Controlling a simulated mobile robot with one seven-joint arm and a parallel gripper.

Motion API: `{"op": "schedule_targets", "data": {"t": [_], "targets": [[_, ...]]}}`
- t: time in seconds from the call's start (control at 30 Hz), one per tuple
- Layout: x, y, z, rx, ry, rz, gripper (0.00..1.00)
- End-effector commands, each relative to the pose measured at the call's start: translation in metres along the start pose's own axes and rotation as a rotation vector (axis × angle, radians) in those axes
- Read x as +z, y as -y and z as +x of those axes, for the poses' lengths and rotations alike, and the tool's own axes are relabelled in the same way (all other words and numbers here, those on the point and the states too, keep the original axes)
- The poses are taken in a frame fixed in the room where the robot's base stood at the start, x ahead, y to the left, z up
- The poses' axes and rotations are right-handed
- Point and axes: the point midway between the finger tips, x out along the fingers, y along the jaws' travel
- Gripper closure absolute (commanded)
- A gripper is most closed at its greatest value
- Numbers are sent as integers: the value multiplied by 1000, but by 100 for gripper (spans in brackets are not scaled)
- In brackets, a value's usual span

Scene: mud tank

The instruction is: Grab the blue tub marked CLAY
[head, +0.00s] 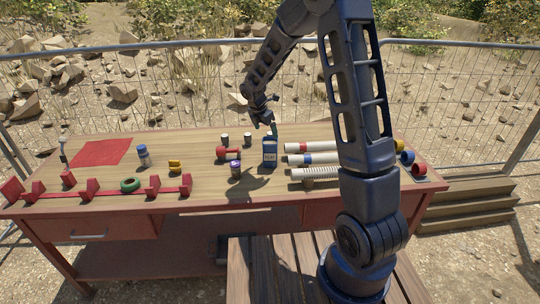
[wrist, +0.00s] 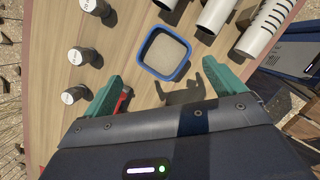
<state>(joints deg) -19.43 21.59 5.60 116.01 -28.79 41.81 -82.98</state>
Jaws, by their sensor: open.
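A blue tub (head: 269,155) with a pale label stands upright on the wooden table, left of the white tubes. The label is too small to read. In the wrist view the tub shows from above as a blue square rim (wrist: 188,66) around a flat beige top. My gripper (head: 272,129) is above the tub, near its top. In the wrist view my gripper (wrist: 164,74) is open and empty, its teal fingers spread wider than the tub, one toward each side. Neither finger visibly touches it.
White tubes (head: 312,159) lie to the right. Small jars (wrist: 78,55) stand nearby. A red rack (head: 110,193) runs along the left front edge.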

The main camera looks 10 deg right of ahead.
Motion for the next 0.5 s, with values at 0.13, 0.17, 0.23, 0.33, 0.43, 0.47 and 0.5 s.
{"op": "schedule_targets", "data": {"t": [0.13, 0.17, 0.23, 0.33, 0.43, 0.47, 0.5], "targets": [[-1, 1, 22, -3, -1, 1, 5], [-1, 1, 27, -3, -2, 1, 5], [-1, 1, 35, -2, -1, 1, 5], [-1, 1, 43, 0, -1, 0, 5], [0, 1, 47, 0, -1, 1, 5], [0, 2, 49, -1, 0, 1, 5], [0, 2, 52, -1, 0, 1, 5]]}}
